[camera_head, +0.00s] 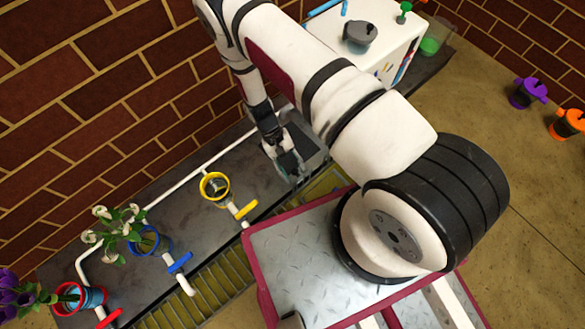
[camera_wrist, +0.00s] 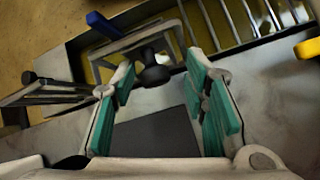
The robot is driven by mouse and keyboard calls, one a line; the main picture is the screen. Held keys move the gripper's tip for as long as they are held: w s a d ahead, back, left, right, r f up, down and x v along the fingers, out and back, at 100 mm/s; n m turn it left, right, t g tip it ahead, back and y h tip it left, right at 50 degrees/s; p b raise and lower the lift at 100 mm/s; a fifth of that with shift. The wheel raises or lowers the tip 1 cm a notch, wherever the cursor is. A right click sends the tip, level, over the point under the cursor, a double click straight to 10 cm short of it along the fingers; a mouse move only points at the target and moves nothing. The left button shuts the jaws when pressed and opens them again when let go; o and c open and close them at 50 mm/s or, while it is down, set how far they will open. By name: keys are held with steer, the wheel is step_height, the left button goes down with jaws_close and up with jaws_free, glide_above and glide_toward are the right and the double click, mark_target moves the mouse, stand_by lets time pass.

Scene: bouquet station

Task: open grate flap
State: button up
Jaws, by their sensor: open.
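My gripper (camera_wrist: 160,66) is open, with teal pads on both fingers. In the head view it (camera_head: 290,168) points down at the right part of the dark counter, beside the grate. A black knob (camera_wrist: 152,74) lies between the fingertips in the wrist view; I cannot tell whether the pads touch it. A grey metal frame (camera_wrist: 108,65) stands around and behind the knob; it may be the flap, but its hinge is not clear. The slatted grate (camera_wrist: 228,22) runs beyond it and also shows along the counter's front in the head view (camera_head: 205,290).
A yellow-ringed pot (camera_head: 214,186) with a yellow valve handle (camera_head: 246,211) stands left of my gripper. A white cabinet (camera_head: 378,45) stands behind my arm.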

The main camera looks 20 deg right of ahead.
steer(key=v, duration=1.2)
steer(key=shift+c, duration=0.2)
